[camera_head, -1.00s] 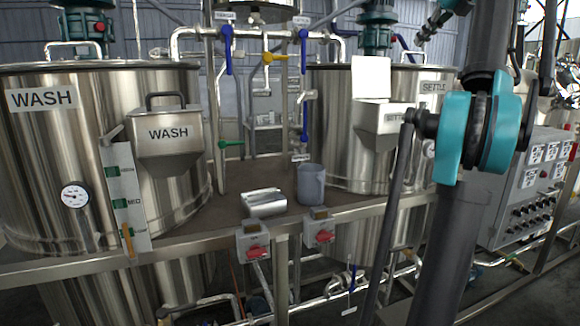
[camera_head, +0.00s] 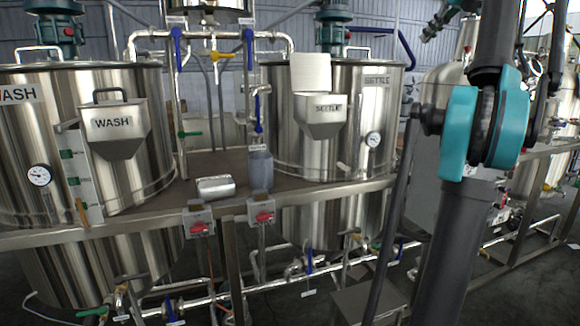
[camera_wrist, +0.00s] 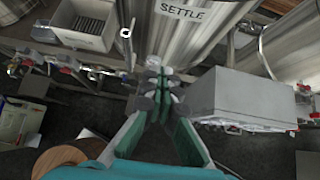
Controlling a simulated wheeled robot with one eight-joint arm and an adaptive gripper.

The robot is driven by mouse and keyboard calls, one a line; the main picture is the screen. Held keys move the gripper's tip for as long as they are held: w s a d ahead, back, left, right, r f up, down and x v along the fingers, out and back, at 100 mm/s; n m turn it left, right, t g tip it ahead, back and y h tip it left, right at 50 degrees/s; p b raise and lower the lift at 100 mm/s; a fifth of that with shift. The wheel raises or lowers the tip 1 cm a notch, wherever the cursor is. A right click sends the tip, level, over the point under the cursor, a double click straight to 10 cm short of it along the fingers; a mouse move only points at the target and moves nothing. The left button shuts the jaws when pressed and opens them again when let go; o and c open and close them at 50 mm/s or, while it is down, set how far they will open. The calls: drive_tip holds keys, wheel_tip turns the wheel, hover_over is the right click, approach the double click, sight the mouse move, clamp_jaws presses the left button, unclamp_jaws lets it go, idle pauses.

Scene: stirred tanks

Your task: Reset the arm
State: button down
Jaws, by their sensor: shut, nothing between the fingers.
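My gripper (camera_wrist: 160,98) shows in the wrist view with its fingers together and nothing between them. It hangs in the air, pointing down past the plant, with the dark floor below. A grey box (camera_wrist: 243,95) lies to the right of the fingers in that view; I cannot tell how far below them it is. My arm (camera_head: 480,130) crosses the right side of the head view, with teal joints and dark grey links. The gripper itself is not visible in the head view.
The wash tank (camera_head: 160,140) and the settle tank (camera_head: 345,100) stand on a platform (camera_head: 225,165). A metal scoop (camera_head: 215,187) and a grey jug (camera_head: 260,170) rest between them. Red switches (camera_head: 262,216) line the front rail. A settle tank label (camera_wrist: 183,9) shows in the wrist view.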

drive_tip(key=w+a+f+n+g, duration=0.1)
drive_tip(key=w+a+f+n, duration=0.15)
drive_tip(key=f, duration=0.25)
drive_tip(key=w+a+f+n, duration=0.1)
drive_tip(key=f+n, duration=0.2)
drive_tip(key=f, duration=0.2)
drive_tip(key=w+a+f+n+g, duration=0.1)
drive_tip(key=w+f+n, duration=0.15)
drive_tip(key=f, duration=0.35)
drive_tip(key=s+a+f+n+g, duration=0.1)
drive_tip(key=a+f+n, duration=0.2)
drive_tip(key=f, duration=0.4)
drive_tip(key=s+a+f+n+h, duration=0.1)
drive_tip(key=a+f+n, duration=0.1)
drive_tip(key=f+n, duration=0.35)
drive_tip(key=s+a+f+n+g, duration=0.1)
drive_tip(key=s+a+f, duration=0.15)
drive_tip(key=f, duration=0.65)
drive_tip(key=s+a+f+n, duration=0.2)
drive_tip(key=s+f+n, duration=0.2)
drive_tip(key=s+f, duration=0.4)
drive_tip(key=s+a+f+n+h, duration=0.1)
drive_tip(key=s+a+f+n, duration=0.2)
drive_tip(key=s+f, duration=0.6)
drive_tip(key=s+a+f+n+h, duration=0.1)
drive_tip(key=s+f+n, duration=0.6)
drive_tip(key=f, duration=0.9)
drive_tip(key=shift+s+a+f+g, duration=0.3)
drive_tip(key=shift+s+a+g, duration=0.1)
drive_tip(key=shift+s+a, duration=0.55)
